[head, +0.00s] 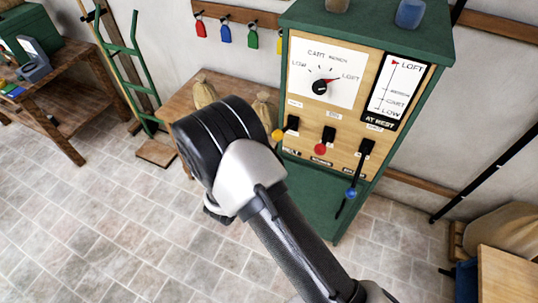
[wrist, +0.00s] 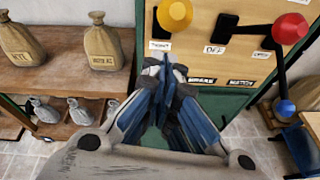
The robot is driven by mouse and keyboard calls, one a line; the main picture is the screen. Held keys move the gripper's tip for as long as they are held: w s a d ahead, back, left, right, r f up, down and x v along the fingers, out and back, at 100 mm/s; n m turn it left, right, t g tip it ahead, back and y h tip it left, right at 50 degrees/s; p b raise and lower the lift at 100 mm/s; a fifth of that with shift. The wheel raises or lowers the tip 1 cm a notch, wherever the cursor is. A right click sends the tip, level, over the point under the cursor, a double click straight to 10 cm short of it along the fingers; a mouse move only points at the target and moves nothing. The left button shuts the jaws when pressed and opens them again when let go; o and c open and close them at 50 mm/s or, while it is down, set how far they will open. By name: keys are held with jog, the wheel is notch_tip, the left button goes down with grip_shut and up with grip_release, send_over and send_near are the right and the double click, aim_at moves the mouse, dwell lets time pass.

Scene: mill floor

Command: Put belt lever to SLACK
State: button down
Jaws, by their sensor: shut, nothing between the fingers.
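Three levers stand on the front of the green and wood cabinet (head: 300,170): one with a yellow knob (head: 277,135), one with a red knob (head: 320,148) and one with a blue knob (head: 351,193). The yellow knob (wrist: 174,14) is just above my gripper (wrist: 166,68) in the wrist view. My gripper is shut and empty, pointing at the panel's lower left. No belt name is readable; the plates right of my fingers seem to read BRAKE and HATCH. The yellow and red levers stick out; the blue one hangs down. In the head view my arm hides the fingers.
A dial (head: 320,87) and a gauge marked AT REST (head: 395,90) sit above the levers. A wooden table with sacks (wrist: 104,47) stands close left of the cabinet. Small grey bags (wrist: 80,110) lie on its lower shelf. The tiled floor (head: 100,220) at left is open.

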jog(key=v, duration=1)
jog(key=shift+s+a+p, duration=0.15)
jog(key=shift+s+p, duration=0.15)
jog(key=s+d+r+m+g+h+b, duration=0.1)
jog(key=s+d+r+m+g, duration=0.15)
jog(key=d+r+m, duration=0.35)
jog(key=s+d+r+m+g+h+b, duration=0.15)
jog(key=d+m+g, duration=0.25)
jog(key=d, duration=0.5)
jog(key=s+d+r+m+g+h+b, duration=0.1)
jog(key=s+d+r+m+g+b, duration=0.2)
jog(key=d+m, duration=0.35)
jog(key=s+r+m+y+b, duration=0.1)
jog(key=s+r+m+y, duration=0.1)
jog(key=s+m+y, duration=0.2)
jog(key=s+d+r+m+y+b, duration=0.1)
jog(key=s+r+m+y+b, duration=0.1)
jog(key=s+m+y, duration=0.3)
jog(key=shift+s+d+r+m+t, duration=0.35)
jog(key=shift+s+m, duration=1.8)
jog(key=shift+s, duration=0.7)
